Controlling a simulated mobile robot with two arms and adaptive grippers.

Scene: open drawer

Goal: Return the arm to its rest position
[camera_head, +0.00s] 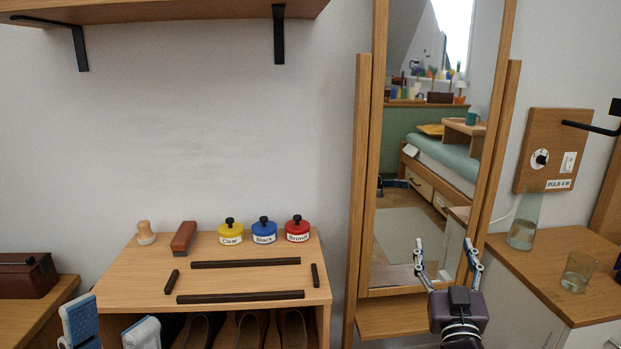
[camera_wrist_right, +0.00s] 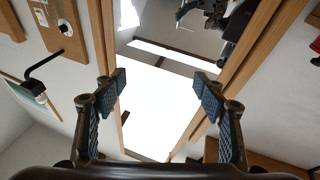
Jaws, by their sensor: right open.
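My right gripper (camera_head: 447,262) is at the lower right of the head view, its fingers pointing up in front of the lower part of a tall wood-framed mirror. Its fingers are spread and hold nothing. In the right wrist view the same gripper (camera_wrist_right: 160,85) shows two dark blue pads wide apart, with only the bright mirror beyond them. My left gripper (camera_head: 112,322) is at the lower left of the head view, in front of the shoe cabinet. Its two pale blue finger pads are apart with nothing seen between them. The rest of it is cut off.
The mirror frame (camera_head: 363,180) stands right of the shoe cabinet (camera_head: 240,260), which bears yellow, blue and red tins (camera_head: 297,232), brushes and dark strips. A right-hand counter (camera_head: 545,255) holds a glass (camera_head: 577,272) and a vase (camera_head: 523,232).

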